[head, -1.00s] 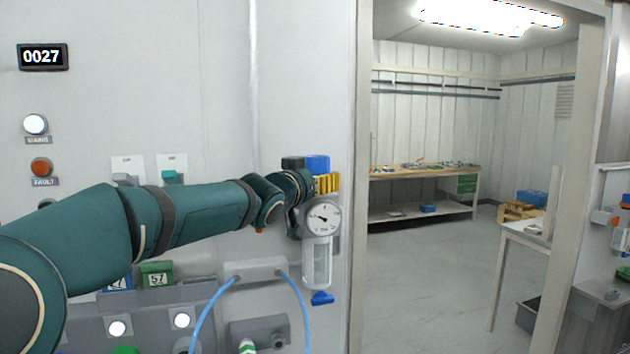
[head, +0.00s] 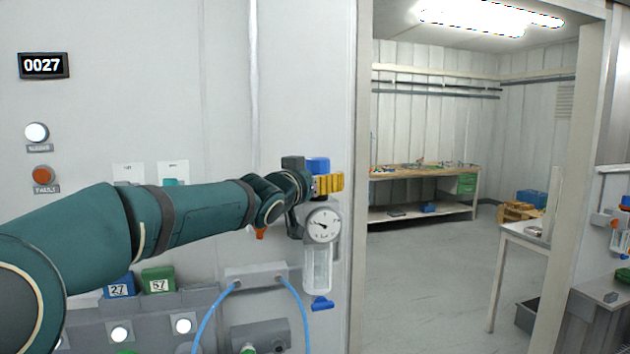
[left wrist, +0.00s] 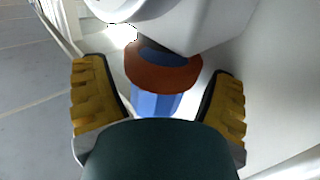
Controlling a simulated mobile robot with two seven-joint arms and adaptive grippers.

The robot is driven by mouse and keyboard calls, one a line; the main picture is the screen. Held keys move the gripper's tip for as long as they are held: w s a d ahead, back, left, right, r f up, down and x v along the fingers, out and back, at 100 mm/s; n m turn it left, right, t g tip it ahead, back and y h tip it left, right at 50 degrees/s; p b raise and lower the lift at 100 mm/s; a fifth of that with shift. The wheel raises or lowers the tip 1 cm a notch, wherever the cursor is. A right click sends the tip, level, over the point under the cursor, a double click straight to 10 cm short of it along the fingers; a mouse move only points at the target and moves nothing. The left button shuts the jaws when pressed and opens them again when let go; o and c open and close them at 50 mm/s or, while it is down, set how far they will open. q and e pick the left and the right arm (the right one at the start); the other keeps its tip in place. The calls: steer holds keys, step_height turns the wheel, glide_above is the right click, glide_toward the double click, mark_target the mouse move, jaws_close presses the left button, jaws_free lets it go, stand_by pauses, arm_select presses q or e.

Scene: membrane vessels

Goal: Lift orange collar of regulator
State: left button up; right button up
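The regulator has a round pressure gauge (head: 322,225) on a grey body and a clear bowl (head: 318,268) with a blue tip below. Its blue knob (head: 317,164) stands above the gauge, behind my left fingers in the head view. In the left wrist view the orange collar (left wrist: 152,77) rings the blue knob (left wrist: 156,104), beside the pale regulator body. My left gripper (head: 328,184) is at the knob. Its yellow-padded fingers (left wrist: 160,100) stand on both sides of the collar and knob, apart, with gaps visible. The collar is hidden in the head view. My right gripper is not in view.
Blue hoses (head: 206,318) loop from a grey manifold (head: 255,274) below my left arm. Blue and green numbered tags (head: 158,280) sit at lower left. A doorway edge (head: 358,120) stands just right of the regulator, with open floor beyond.

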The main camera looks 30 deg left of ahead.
arm_select(q)
steer(key=shift+f, duration=0.1)
steer(key=s+d, duration=0.1)
steer(key=s, duration=1.1)
stand_by(0.4)
